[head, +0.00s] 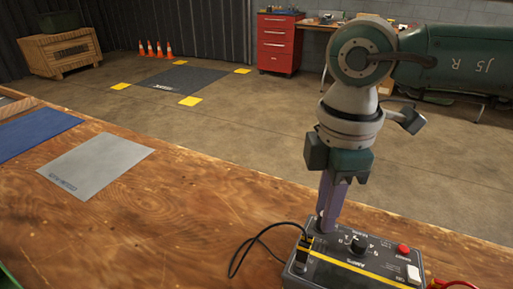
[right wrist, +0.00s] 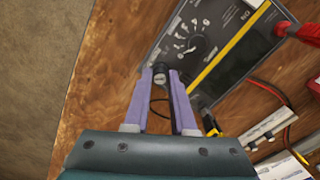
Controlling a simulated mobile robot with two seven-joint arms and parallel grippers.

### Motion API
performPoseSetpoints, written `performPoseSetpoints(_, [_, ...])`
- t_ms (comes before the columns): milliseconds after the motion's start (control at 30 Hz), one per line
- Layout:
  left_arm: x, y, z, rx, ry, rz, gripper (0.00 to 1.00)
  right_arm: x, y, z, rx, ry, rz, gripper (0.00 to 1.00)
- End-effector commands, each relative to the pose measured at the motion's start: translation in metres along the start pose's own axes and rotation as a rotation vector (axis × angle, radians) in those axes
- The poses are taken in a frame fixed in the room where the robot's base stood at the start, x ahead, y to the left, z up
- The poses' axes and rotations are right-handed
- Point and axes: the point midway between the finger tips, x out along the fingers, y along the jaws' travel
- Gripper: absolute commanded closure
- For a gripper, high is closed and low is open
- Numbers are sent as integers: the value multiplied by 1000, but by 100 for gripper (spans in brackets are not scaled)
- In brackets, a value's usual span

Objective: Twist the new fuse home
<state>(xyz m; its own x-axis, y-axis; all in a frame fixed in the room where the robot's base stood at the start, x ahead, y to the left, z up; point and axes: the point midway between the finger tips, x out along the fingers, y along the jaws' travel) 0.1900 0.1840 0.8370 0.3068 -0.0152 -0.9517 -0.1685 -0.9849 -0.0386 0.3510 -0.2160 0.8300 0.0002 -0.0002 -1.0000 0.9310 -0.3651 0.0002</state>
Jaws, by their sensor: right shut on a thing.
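My right gripper (head: 327,225) points down over the far left corner of a dark grey instrument box (head: 345,271). In the right wrist view, its purple fingers (right wrist: 160,78) are shut on a small dark round cap (right wrist: 160,70) at the edge of the box (right wrist: 238,50); I take it to be the fuse's cap. The cap's lower part and its seat are hidden, so I cannot tell how deep it sits. The box has a black dial (head: 357,243), a yellow stripe and a red button (head: 403,249). My left gripper is out of view.
A black plug (head: 304,248) with a looping black cable stands close to the gripper. A grey mat (head: 97,165) and a blue mat (head: 35,133) lie on the wooden bench, otherwise mostly clear.

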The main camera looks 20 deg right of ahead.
Motion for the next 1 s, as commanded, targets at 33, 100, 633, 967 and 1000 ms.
performPoseSetpoints(33, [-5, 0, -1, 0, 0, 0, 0, -3, 0, 0, 26, 0, -1, 100])
performPoseSetpoints(100, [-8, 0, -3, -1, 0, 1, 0, -3, 0, 0, 70, 0, -1, 100])
performPoseSetpoints(633, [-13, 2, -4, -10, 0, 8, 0, 0, 0, 0, 170, 0, 0, 100])
performPoseSetpoints(967, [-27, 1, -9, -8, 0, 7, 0, -2, -1, 0, 322, 0, -1, 100])
performPoseSetpoints(1000, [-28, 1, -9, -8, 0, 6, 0, -2, 0, 0, 339, 0, -1, 100])
